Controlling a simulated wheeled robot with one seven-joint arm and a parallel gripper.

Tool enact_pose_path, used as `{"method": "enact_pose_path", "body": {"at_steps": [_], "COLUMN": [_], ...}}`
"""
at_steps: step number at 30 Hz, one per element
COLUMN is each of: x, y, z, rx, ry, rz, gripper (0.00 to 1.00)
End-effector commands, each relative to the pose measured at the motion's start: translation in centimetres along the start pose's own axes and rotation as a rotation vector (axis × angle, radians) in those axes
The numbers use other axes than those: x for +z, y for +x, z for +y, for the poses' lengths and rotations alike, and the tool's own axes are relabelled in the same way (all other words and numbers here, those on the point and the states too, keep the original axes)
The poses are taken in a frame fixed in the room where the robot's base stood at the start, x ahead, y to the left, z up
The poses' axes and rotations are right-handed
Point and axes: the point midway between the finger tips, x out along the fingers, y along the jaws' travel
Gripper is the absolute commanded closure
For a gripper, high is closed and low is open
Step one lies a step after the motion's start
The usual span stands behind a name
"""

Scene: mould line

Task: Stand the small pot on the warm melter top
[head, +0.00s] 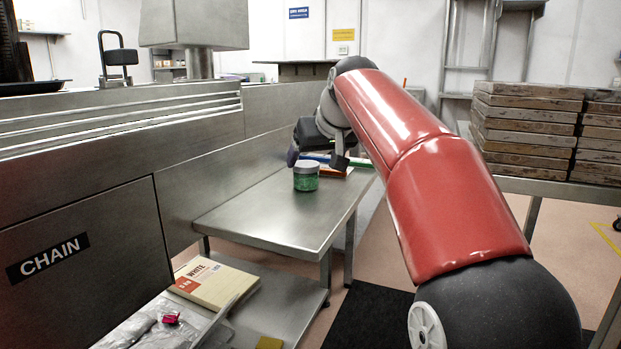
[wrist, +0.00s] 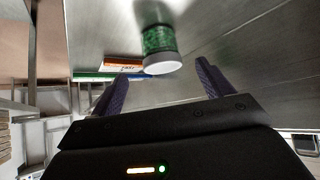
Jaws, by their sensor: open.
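A small round pot (head: 306,177) with green contents and a pale lid stands upright on a low steel table. It also shows in the wrist view (wrist: 159,40), its lid toward my gripper. My gripper (head: 317,158) is open and empty, just above the pot in the head view. In the wrist view the pot lies between the lines of the two purple-grey fingers (wrist: 159,76), a little beyond their tips. I see no finger touching it. I cannot tell which surface is the warm melter top.
The steel table (head: 265,222) is mostly clear in front. Coloured sticks or pens (head: 322,160) lie behind the pot. A lower shelf holds a WHITE box (head: 213,284). Stacked wooden boards (head: 525,130) stand right.

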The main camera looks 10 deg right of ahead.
Motion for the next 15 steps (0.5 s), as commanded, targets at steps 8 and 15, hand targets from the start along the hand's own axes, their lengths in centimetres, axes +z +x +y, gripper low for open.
{"method": "enact_pose_path", "body": {"at_steps": [8, 15], "x": [0.2, 0.4], "y": [2.8, 6.3], "z": [-0.1, -0.2], "rx": [-0.001, -0.001], "ry": [0.0, 0.0], "rz": [-0.002, -0.003], "gripper": [0.21, 0.21]}}
